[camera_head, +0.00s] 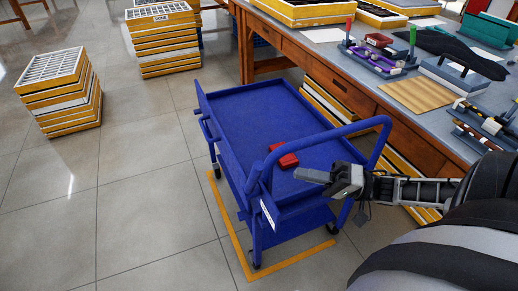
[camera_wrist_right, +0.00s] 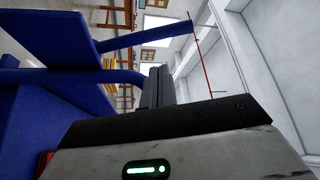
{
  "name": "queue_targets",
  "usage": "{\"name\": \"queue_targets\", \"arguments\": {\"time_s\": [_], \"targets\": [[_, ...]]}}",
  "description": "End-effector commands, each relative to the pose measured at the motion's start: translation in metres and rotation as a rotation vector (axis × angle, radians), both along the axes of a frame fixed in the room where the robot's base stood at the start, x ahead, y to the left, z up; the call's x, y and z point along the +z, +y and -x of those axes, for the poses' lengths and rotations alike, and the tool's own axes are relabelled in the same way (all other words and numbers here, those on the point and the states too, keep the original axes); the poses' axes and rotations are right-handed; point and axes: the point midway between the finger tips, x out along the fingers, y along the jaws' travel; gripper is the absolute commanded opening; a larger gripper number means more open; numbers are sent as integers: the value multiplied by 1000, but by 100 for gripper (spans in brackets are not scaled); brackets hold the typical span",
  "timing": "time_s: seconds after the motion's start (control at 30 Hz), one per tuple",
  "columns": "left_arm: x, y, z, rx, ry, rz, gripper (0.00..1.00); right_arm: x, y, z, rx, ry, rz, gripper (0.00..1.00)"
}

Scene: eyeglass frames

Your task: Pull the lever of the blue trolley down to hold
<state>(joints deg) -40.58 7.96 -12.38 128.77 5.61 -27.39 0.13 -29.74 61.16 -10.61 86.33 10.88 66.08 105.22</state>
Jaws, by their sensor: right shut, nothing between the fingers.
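The blue trolley (camera_head: 262,118) stands on the floor beside the workbench. It has a flat upper tray, a raised tubular handle (camera_head: 327,133) at its near end and wheels below. A small red block (camera_head: 284,157) shows at the near part of its tray. I cannot make out which part is the lever. My right gripper (camera_head: 312,176) comes in from the right at the trolley's near end, below the handle bar in the picture. It is shut and empty, and contact with the trolley is unclear. In the right wrist view the gripper fingers (camera_wrist_right: 157,88) are together, with blue trolley parts (camera_wrist_right: 72,42) to their left.
The wooden workbench (camera_head: 345,92) with trays and eyeglass parts runs along the right. Stacks of yellow-edged trays (camera_head: 62,92) stand at the left and back. Yellow floor tape (camera_head: 290,261) edges the trolley's place.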

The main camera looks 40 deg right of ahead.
Motion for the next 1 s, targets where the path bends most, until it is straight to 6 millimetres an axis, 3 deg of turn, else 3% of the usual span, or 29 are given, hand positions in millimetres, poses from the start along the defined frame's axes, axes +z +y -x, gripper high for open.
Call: {"name": "queue_targets", "arguments": {"time_s": [0.17,0.6,1.0], "targets": [[2,-1,0,-1,-4,4,36,7,11,-11,17,2,-19,0],[-2,-1,1,-3,-2,3,36,21,64,-58,15,3,-17,0],[-2,-1,2,-4,-1,1,36,22,71,-64,15,6,-14,0]]}}
